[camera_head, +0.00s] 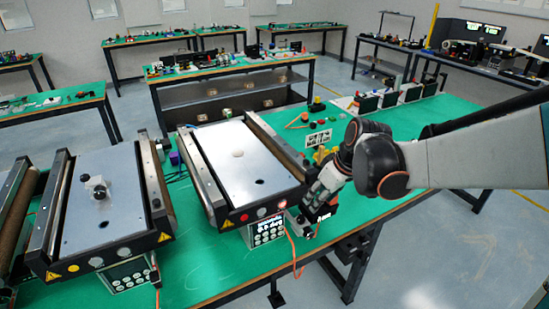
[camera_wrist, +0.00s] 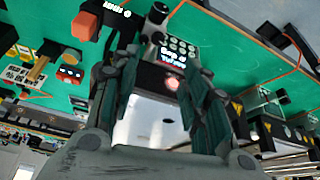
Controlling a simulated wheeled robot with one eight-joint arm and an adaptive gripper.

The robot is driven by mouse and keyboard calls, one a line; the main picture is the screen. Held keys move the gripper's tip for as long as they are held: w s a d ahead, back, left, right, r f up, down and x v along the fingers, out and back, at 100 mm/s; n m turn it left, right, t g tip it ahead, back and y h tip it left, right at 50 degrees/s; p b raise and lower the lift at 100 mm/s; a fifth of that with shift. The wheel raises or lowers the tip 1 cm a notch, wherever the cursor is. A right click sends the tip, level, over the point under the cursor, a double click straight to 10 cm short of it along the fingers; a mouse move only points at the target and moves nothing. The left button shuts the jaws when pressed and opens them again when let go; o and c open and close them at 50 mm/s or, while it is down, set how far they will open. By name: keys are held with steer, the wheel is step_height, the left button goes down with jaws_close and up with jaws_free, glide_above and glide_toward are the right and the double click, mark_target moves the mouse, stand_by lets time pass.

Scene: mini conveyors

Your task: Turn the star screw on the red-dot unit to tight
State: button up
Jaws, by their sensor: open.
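The red-dot unit (camera_head: 240,165) is a mini conveyor with a light top plate, dark side rails and a red dot (camera_head: 245,217) on its front face. A control box (camera_head: 262,231) with a lit display and buttons hangs under its front. My gripper (camera_head: 316,203) is beside the unit's front right corner, open, with nothing seen between its fingers. A small dark knob-like part (camera_head: 307,233) is by that corner, partly hidden by my gripper. I cannot tell whether it is the star screw or how tight it is.
A second conveyor unit (camera_head: 118,205) with a yellow dot stands to the left, a small knob (camera_head: 97,188) on its plate. An orange cable (camera_head: 294,255) hangs near the table's front edge. Small parts and dark bins (camera_head: 390,98) stand behind my arm. Green table (camera_head: 400,120) shows bare between them.

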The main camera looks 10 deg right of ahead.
steer(key=b, duration=0.4)
glide_toward(301, 219)
steer(key=x, duration=0.7)
steer(key=shift+w+f, duration=0.15)
steer(key=shift+f, duration=0.25)
jaws_close()
